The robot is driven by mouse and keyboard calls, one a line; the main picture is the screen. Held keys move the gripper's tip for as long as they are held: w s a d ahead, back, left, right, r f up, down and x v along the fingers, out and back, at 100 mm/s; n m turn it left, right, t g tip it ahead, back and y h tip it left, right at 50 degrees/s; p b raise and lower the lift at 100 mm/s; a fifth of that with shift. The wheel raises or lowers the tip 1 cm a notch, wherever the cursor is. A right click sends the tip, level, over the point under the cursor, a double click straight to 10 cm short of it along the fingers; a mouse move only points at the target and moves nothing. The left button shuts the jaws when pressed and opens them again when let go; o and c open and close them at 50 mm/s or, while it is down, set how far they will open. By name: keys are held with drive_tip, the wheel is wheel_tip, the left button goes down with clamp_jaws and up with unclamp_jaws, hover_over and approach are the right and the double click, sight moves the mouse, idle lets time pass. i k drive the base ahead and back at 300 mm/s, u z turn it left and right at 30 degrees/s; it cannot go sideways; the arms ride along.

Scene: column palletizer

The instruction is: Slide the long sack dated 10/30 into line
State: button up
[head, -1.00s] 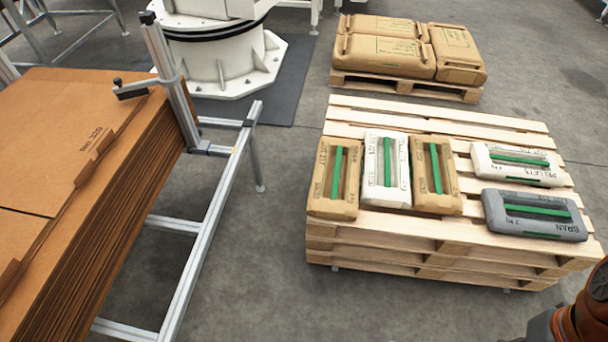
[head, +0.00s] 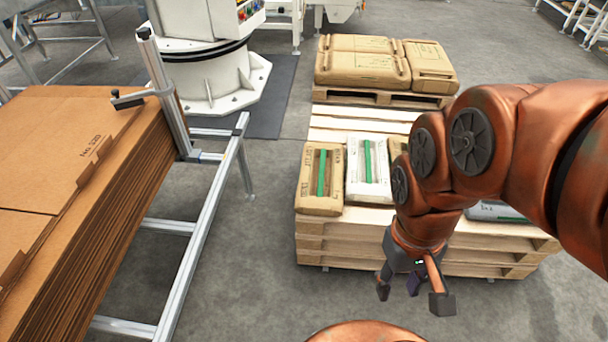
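Small sacks with green stripes lie on a stack of wooden pallets (head: 330,245). A brown sack (head: 309,192) lies at the left, and a white sack (head: 381,182) lies beside it. A second brown sack (head: 398,147) is mostly hidden behind my arm. Part of a grey sack (head: 490,211) shows at the right; the white sack behind it is hidden. No 10/30 date can be read, so I cannot tell which sack carries it. My gripper (head: 412,292) hangs in front of the pallet stack, its fingers apart and empty, touching no sack.
Large brown sacks (head: 360,68) lie on a low pallet (head: 345,96) behind. A stack of flat cardboard (head: 60,150) on a metal frame (head: 205,230) stands at the left. A white machine base (head: 205,75) is behind it. The floor between frame and pallets is clear.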

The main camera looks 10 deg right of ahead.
sight(320, 191)
drive_tip(key=k, duration=0.55)
drive_tip(key=u, duration=1)
drive_tip(key=i, duration=1.8)
drive_tip(key=z, duration=0.8)
